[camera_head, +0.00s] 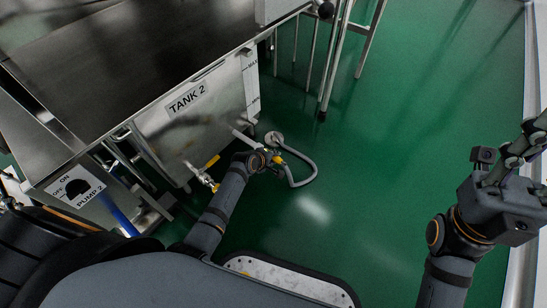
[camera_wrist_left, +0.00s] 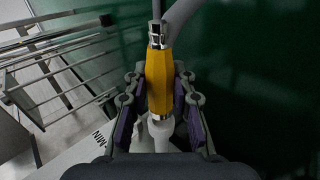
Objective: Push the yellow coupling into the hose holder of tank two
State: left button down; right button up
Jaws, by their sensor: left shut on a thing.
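My left gripper (camera_head: 273,158) is beside the front of tank two (camera_head: 195,105), low over the green floor. In the left wrist view it (camera_wrist_left: 160,100) is shut on the yellow coupling (camera_wrist_left: 159,72), with one finger on each side. The coupling also shows in the head view (camera_head: 279,160), partly hidden by the gripper. A grey hose (camera_head: 306,166) runs from it in a loop. In the wrist view a pale cylindrical piece, perhaps the hose holder (camera_wrist_left: 161,136), lies in line below the coupling's metal end; whether they touch is unclear. My right gripper (camera_head: 522,150) is far right, its fingers partly cut off.
A yellow-handled valve (camera_head: 208,170) sticks out of the tank front left of my left gripper. A pale pipe (camera_head: 244,138) and a round floor fitting (camera_head: 274,138) are close by. The pump switch panel (camera_head: 76,188) is at left. The green floor at right is clear.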

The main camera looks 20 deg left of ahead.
pick_arm(q)
jog(key=shift+p, duration=0.45)
jog(key=shift+w+a, duration=0.2)
jog(key=shift+a, duration=0.35)
jog(key=c, duration=1)
grip_release()
jog(key=shift+c, duration=0.2)
jog(key=v, duration=1.2)
